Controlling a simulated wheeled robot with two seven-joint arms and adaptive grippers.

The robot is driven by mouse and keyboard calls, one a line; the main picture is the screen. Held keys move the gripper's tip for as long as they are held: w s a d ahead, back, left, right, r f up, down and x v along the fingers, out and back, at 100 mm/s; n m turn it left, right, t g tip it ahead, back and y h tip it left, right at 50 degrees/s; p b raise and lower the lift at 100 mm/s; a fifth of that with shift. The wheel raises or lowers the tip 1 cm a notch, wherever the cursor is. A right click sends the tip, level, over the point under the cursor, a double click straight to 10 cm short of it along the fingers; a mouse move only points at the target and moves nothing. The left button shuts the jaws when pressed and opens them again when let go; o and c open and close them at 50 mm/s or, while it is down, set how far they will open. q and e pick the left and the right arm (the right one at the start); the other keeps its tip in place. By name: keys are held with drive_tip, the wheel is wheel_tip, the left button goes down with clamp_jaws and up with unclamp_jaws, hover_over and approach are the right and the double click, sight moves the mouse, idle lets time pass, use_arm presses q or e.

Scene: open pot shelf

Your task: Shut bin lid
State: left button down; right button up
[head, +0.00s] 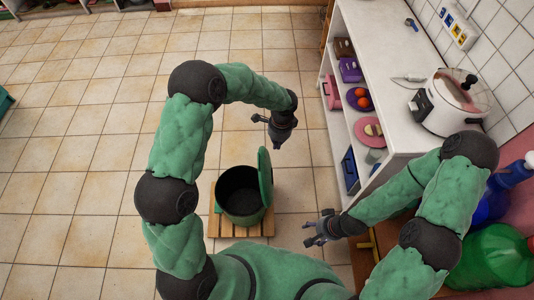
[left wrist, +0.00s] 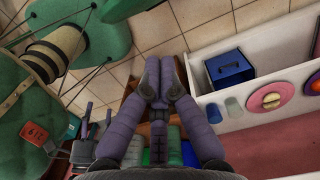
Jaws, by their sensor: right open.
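The green bin (head: 240,212) stands on a slatted wooden base on the tiled floor. Its round lid (head: 265,177) stands up nearly vertical at the bin's right side, and the dark inside of the bin shows. My left gripper (head: 265,120) is above and beyond the lid in the head view, apart from it. In the left wrist view its fingers (left wrist: 160,80) are together with nothing visible between them. My right gripper (head: 312,233) is open and empty, to the right of and nearer than the bin. The bin is not clearly identifiable in the left wrist view.
A white shelf unit (head: 353,20) with small items stands along the right. A white cooker (head: 447,103) sits on its top. A blue box (left wrist: 230,68) is in a lower compartment. Green and blue bottles (head: 495,262) stand at lower right. The floor left of the bin is clear.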

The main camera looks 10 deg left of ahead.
use_arm(q)
drive_tip(key=b, duration=0.3)
hover_over(264, 164)
drive_tip(key=w+d, duration=0.1)
drive_tip(key=d, duration=0.3)
wheel_tip(264, 164, down, 10)
drive_tip(key=a, duration=0.1)
drive_tip(key=a+b, duration=0.1)
drive_tip(key=shift+s+a+f, duration=0.15)
drive_tip(key=shift+s+a, duration=0.05)
drive_tip(key=shift+a, duration=0.1)
drive_tip(key=shift+s+a, duration=0.15)
drive_tip(key=shift+a, duration=0.3)
